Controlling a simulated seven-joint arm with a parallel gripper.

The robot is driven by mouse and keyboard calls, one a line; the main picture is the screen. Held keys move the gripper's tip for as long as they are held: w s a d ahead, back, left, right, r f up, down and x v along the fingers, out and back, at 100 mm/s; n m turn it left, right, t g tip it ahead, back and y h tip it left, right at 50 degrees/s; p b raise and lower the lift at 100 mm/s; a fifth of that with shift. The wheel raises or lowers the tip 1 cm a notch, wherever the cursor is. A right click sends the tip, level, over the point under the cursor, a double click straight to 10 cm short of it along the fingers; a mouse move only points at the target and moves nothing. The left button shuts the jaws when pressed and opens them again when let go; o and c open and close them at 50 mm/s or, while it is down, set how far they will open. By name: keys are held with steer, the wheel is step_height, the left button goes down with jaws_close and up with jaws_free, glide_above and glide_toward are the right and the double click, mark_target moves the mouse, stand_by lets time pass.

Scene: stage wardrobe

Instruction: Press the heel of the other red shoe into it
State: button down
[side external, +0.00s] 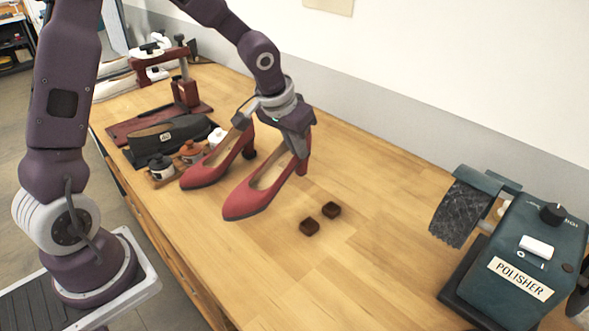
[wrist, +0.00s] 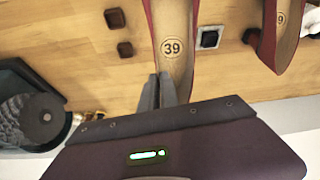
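The near red shoe (side external: 252,196) hangs from my gripper (side external: 297,142), toe toward the front and heel at the back right. My gripper is shut on its back rim; in the wrist view the fingers (wrist: 160,92) pinch the edge beside the insole (wrist: 174,48) marked 39. This shoe looks a little above the table. The other red shoe (side external: 208,172) stands to its left and shows at the right edge of the wrist view (wrist: 281,35). A dark piece sits at its heel (side external: 249,152). A black square piece with a pale rim (wrist: 209,37) lies between the shoes.
Two small dark brown blocks (side external: 331,209) (side external: 309,227) lie right of the held shoe. A green polisher (side external: 520,255) stands at the right.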

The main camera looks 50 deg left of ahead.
steer(key=r, duration=0.1)
steer(key=a+r, duration=0.1)
steer(key=shift+r, duration=0.4)
steer(key=a, duration=1)
step_height(320, 180, down, 7)
steer(key=shift+f, duration=1.15)
stand_by(2.3)
steer(key=shift+r, duration=0.1)
steer(key=shift+r, duration=1.65)
